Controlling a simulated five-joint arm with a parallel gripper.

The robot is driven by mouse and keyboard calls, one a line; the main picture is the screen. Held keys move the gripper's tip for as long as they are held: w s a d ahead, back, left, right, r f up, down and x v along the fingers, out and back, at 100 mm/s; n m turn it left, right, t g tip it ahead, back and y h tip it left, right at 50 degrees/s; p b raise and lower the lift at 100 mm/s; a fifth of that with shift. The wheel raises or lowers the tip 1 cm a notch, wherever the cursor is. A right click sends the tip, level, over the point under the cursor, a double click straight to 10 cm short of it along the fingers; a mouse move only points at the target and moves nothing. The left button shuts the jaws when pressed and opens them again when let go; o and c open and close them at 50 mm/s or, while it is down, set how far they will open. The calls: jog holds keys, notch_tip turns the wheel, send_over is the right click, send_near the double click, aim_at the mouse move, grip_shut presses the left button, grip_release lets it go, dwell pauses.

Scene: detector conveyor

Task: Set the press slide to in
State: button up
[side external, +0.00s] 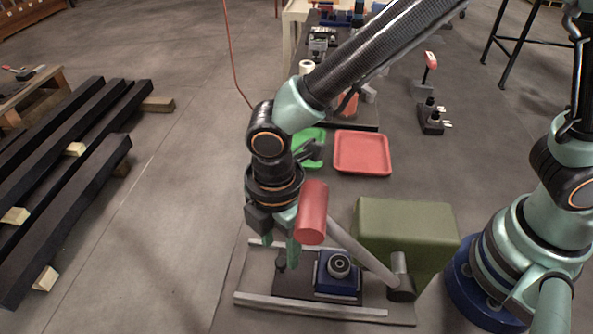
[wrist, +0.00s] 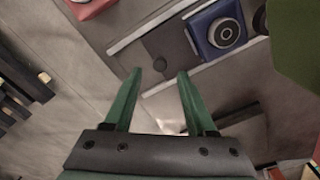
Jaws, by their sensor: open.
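A blue block with a round dark-ringed top (side external: 338,270) sits on the plate's right part. An olive press body (side external: 405,230) stands behind, with a grey lever ending in a red handle (side external: 312,212). My gripper (wrist: 160,74) is open and empty, fingers pointing down.
The red handle and grey lever (side external: 362,252) are close to the right of my gripper. A red tray (side external: 362,153) and a green tray (side external: 313,147) lie behind. Black beams (side external: 75,180) lie at left. The floor left of the press is clear.

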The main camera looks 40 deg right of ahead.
aim_at(280, 261)
jog(key=shift+f, duration=1.8)
grip_shut()
jog(key=shift+r, duration=0.1)
